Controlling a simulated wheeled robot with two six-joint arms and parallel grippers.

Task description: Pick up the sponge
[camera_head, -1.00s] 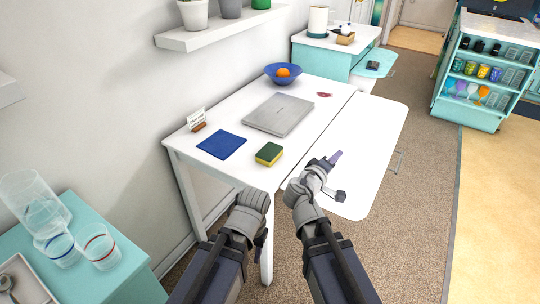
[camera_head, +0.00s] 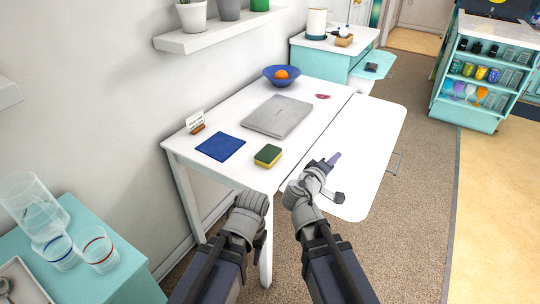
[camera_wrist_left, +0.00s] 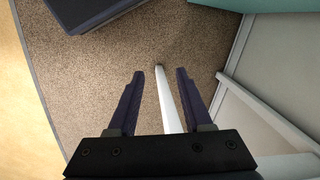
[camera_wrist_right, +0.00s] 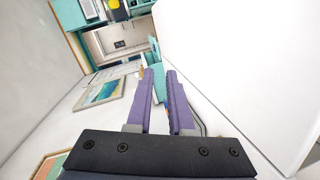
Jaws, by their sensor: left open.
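The sponge (camera_head: 268,156), yellow with a dark green top, lies on the white table (camera_head: 235,174) near its front edge, right of a blue mat. My right gripper (camera_head: 334,158) is right of the sponge, over the table's lower white leaf, apart from it. In the right wrist view, the purple fingers of this gripper (camera_wrist_right: 159,73) stand a narrow gap apart with nothing between them. In the left wrist view, my left gripper (camera_wrist_left: 160,72) is open and empty, pointing down towards the carpet and a white table leg. The sponge is not seen in either wrist view.
A blue mat (camera_head: 220,147), a grey laptop (camera_head: 278,116), a small card stand (camera_head: 196,124) and a blue bowl (camera_head: 282,77) with an orange are on the table. Glasses (camera_head: 97,251) stand on a teal cabinet at lower left. The white leaf (camera_head: 368,135) is mostly clear.

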